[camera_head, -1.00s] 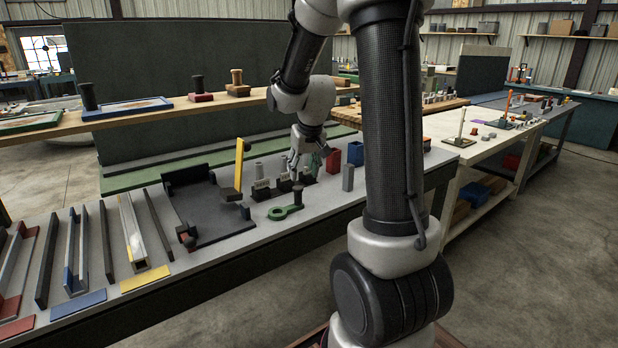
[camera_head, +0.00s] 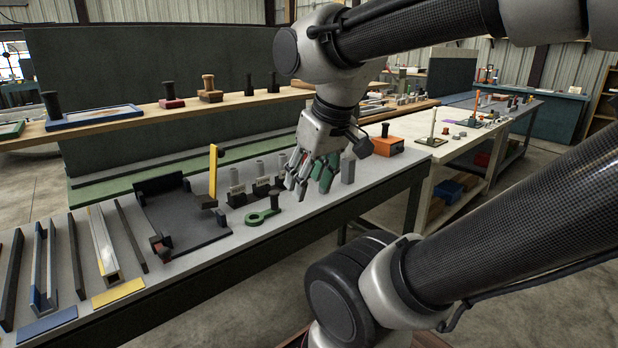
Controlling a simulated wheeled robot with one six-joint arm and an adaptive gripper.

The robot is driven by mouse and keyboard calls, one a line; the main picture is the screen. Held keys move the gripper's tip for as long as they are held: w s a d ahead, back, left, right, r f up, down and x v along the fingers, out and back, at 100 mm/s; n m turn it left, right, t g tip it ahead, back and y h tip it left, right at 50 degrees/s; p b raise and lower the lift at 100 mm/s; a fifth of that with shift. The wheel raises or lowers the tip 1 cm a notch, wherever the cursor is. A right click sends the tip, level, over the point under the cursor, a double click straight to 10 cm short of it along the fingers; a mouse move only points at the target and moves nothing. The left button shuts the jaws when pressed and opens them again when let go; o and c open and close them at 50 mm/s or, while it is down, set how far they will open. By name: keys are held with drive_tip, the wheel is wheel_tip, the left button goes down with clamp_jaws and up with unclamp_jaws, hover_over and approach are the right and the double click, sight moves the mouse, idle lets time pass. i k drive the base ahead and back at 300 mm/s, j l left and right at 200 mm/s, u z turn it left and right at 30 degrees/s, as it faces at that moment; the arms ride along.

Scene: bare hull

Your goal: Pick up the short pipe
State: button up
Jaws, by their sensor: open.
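Several grey upright cylinders, pipe-like, stand in black holders in the middle of the grey bench. The left one (camera_head: 234,177) and the middle one (camera_head: 259,169) show clearly; one behind them (camera_head: 283,165) is partly covered by my fingers. I cannot tell which is the short pipe. My gripper (camera_head: 309,178) is open and points down, just right of these cylinders and over the bench. I see nothing between its fingers. A grey upright piece (camera_head: 348,169) stands right of my gripper.
A green ring-ended tool (camera_head: 262,217) lies in front of the holders. A black tray with a yellow upright bar (camera_head: 213,172) is to the left. An orange box (camera_head: 388,146) with a black knob stands at the right end. A wooden shelf (camera_head: 130,118) runs behind.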

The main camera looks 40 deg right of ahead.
sight(282, 157)
drive_tip(key=i+l, duration=0.15)
drive_tip(key=l, duration=0.2)
drive_tip(key=i+l, duration=0.15)
drive_tip(key=l, duration=0.2)
drive_tip(key=i+l, duration=0.15)
drive_tip(key=l, duration=0.2)
drive_tip(key=i+l, duration=0.15)
drive_tip(key=l, duration=0.2)
drive_tip(key=i+l, duration=0.15)
drive_tip(key=l, duration=0.2)
drive_tip(key=i+l, duration=0.1)
drive_tip(key=l, duration=0.25)
drive_tip(key=i+j+u, duration=0.05)
